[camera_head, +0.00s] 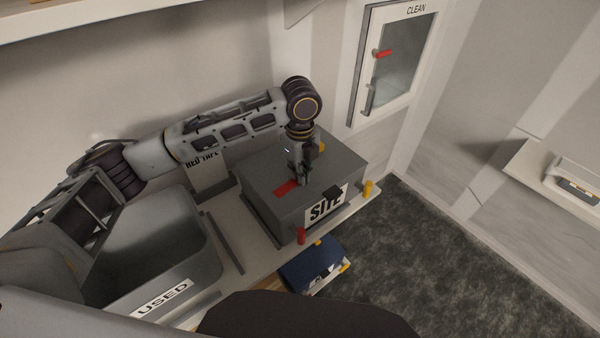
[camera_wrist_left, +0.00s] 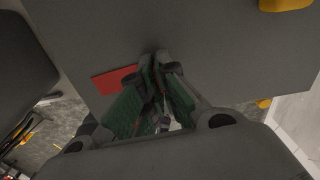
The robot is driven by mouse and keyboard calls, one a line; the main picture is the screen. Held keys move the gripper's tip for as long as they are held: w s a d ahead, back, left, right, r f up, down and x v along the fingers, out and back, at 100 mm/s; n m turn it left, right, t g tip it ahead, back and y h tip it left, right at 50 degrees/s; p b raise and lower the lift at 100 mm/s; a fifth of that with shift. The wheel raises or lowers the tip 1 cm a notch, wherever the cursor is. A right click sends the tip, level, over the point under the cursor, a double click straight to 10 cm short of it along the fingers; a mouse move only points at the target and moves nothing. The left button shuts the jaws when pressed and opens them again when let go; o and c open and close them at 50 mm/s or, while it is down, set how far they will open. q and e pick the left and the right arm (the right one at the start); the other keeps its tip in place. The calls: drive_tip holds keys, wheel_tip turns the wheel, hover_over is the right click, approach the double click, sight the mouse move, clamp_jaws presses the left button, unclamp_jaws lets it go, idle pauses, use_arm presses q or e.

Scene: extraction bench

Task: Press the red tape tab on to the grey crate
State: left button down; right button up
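The grey crate (camera_head: 262,205) with a SITE label stands closed on the bench; its lid (camera_wrist_left: 225,55) fills much of the left wrist view. The red tape tab (camera_head: 287,187) lies flat on the lid, and it also shows in the left wrist view (camera_wrist_left: 115,79). My left gripper (camera_head: 304,180) points down at the lid, just right of the tab. In the left wrist view its fingertips (camera_wrist_left: 160,58) are close together beside the tab, with nothing seen between them. I cannot tell whether the tips touch the lid. My right gripper is not in view.
A grey bin marked USED (camera_head: 205,262) stands at the left. A blue case (camera_head: 312,266) sits below the bench's front edge. A CLEAN cabinet (camera_head: 400,60) hangs on the back wall.

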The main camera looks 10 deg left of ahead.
use_arm(q)
drive_tip(key=shift+f, duration=0.1)
drive_tip(key=c, duration=1.6)
unclamp_jaws()
drive_tip(key=shift+o, duration=0.2)
drive_tip(key=shift+r, duration=0.2)
wheel_tip(320, 180, up, 12)
drive_tip(key=shift+f, duration=0.15)
